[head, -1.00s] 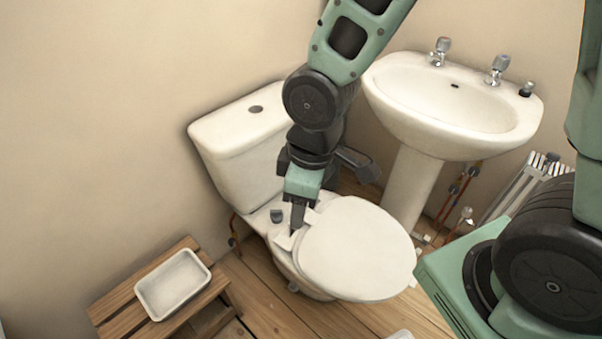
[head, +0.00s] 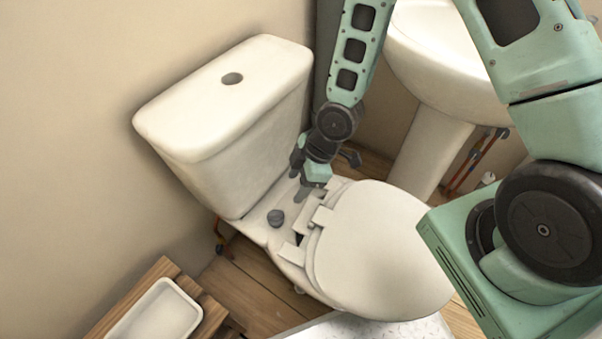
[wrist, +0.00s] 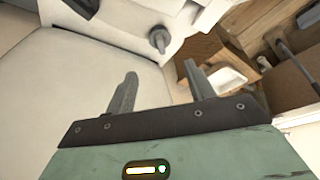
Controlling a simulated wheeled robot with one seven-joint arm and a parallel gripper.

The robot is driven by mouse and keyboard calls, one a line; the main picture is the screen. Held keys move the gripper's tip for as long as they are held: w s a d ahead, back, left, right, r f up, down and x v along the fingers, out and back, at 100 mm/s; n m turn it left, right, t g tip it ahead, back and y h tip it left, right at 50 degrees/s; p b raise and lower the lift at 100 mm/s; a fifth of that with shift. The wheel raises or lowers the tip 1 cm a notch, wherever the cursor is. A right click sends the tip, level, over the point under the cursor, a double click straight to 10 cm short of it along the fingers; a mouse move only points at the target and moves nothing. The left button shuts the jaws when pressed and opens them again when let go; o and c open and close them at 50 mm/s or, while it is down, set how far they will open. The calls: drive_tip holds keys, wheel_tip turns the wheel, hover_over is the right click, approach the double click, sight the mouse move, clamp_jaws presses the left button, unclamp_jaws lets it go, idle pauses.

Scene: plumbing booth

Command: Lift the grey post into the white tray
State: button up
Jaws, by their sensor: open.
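The grey post (head: 276,217) is a short, dark stub standing on the toilet's white rear ledge, left of the seat hinges. In the wrist view it (wrist: 159,38) shows beyond the fingertips, with a gap between. My gripper (head: 302,193) is over the ledge, up and to the right of the post, near the cistern. In the wrist view its two fingers (wrist: 160,70) are spread, with nothing between them. The white tray (head: 158,308) lies on a wooden stool at lower left, partly cut off by the picture's edge. It also shows in the wrist view (wrist: 232,79).
The toilet seat lid (head: 380,250) and its white hinge plates (head: 320,218) are right of the post. The cistern (head: 235,100) rises behind the ledge. The slatted wooden stool (head: 160,270) bears the tray. A basin pedestal (head: 425,150) stands at right.

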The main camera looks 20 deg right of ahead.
sight(273, 213)
drive_tip(key=b+x, duration=0.3)
drive_tip(key=x, duration=1.2)
drive_tip(key=shift+f, duration=0.25)
drive_tip(key=c, duration=0.7)
drive_tip(key=shift+o, duration=0.6)
drive_tip(key=shift+c, duration=0.6)
drive_tip(key=shift+r, duration=0.25)
drive_tip(key=shift+r+p, duration=1.5)
drive_tip(key=shift+r, duration=0.3)
